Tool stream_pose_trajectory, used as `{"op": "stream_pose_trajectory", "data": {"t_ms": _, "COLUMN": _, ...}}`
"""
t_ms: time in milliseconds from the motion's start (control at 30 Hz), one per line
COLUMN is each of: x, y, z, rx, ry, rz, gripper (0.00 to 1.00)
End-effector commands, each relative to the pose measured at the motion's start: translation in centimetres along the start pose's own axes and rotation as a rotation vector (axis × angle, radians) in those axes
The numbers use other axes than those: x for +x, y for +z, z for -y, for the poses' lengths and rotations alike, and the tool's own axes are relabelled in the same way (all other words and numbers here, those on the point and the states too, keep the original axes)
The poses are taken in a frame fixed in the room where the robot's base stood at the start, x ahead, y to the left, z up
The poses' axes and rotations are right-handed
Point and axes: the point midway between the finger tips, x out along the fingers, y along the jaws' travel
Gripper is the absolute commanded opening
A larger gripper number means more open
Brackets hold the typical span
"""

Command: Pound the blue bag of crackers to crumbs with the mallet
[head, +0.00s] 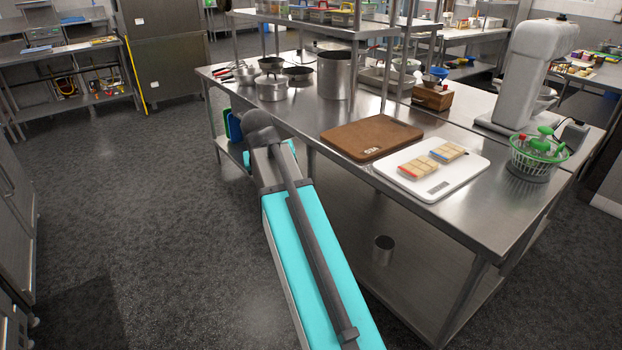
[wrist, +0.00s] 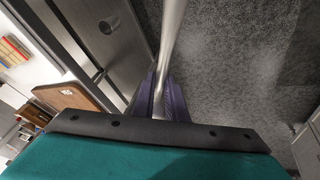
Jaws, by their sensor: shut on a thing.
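The blue-ended bag of crackers (head: 447,153) lies on a white scale-like slab (head: 470,168) on the steel table. A second cracker bag with a red-orange end (head: 418,169) lies beside it, to the left. In the wrist view my gripper (wrist: 164,100) is shut on a smooth pale metal handle (wrist: 171,38), which I take for the mallet's. The handle runs up out of the picture, so the mallet's head is hidden. The handle shows over the floor, beside the table's edge, apart from the bags. In the head view my gripper is hidden.
A brown cutting board (head: 370,138) lies left of the slab. Pots (head: 272,88) stand at the back left. A metal cup (head: 383,250) is on the lower shelf. Floor left is clear.

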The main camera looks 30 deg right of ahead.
Motion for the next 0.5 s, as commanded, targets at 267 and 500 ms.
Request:
{"op": "stream_pose_trajectory", "data": {"t_ms": 267, "x": -2.5, "y": 1.0, "z": 8.6, "rx": -0.138, "ry": -0.056, "rz": -0.032, "gripper": 0.0}}
{"op": "stream_pose_trajectory", "data": {"t_ms": 500, "x": -4.8, "y": 2.6, "z": 15.3, "rx": -0.248, "ry": -0.102, "rz": -0.055, "gripper": 0.0}}
